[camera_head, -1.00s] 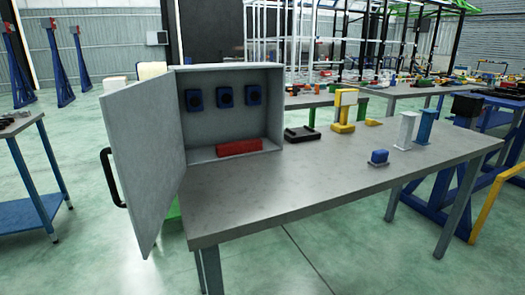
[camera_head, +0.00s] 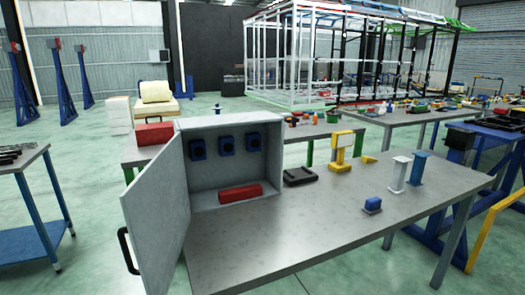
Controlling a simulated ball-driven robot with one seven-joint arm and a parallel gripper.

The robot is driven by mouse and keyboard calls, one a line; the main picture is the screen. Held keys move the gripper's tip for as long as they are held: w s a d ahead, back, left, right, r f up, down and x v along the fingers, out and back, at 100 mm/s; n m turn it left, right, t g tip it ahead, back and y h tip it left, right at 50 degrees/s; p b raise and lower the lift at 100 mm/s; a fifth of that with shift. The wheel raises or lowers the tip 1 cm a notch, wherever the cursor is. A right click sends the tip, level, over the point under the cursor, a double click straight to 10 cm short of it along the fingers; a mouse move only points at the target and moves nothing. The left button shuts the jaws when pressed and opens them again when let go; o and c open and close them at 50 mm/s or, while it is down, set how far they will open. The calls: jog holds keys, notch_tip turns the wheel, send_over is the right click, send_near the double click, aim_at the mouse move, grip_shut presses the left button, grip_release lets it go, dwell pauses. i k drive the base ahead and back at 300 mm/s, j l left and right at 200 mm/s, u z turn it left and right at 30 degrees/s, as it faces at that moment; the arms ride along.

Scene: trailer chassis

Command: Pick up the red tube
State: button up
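A red tube-like block (camera_head: 240,192) lies on the floor of an open grey cabinet (camera_head: 200,130), near its front edge. The cabinet stands on the left end of a grey metal table (camera_head: 310,220). Its door (camera_head: 160,205) is swung open to the left, with a black handle on its outer side. My gripper is not in view.
Blue units (camera_head: 226,143) line the cabinet's back wall. A black tray (camera_head: 300,176), a yellow stand (camera_head: 341,150), a small blue block (camera_head: 372,205) and white and blue posts (camera_head: 397,174) stand on the table. Its front middle is clear. A red box (camera_head: 154,133) sits behind the cabinet.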

aim_at(243, 192)
jog(key=i+j, duration=0.1)
jog(key=j, duration=0.25)
jog(key=j+u, duration=0.15)
jog(key=j, duration=0.25)
jog(key=i+j, duration=0.15)
jog(key=j, duration=0.2)
jog(key=i+j+u, duration=0.15)
jog(key=j, duration=0.2)
jog(key=l, duration=0.15)
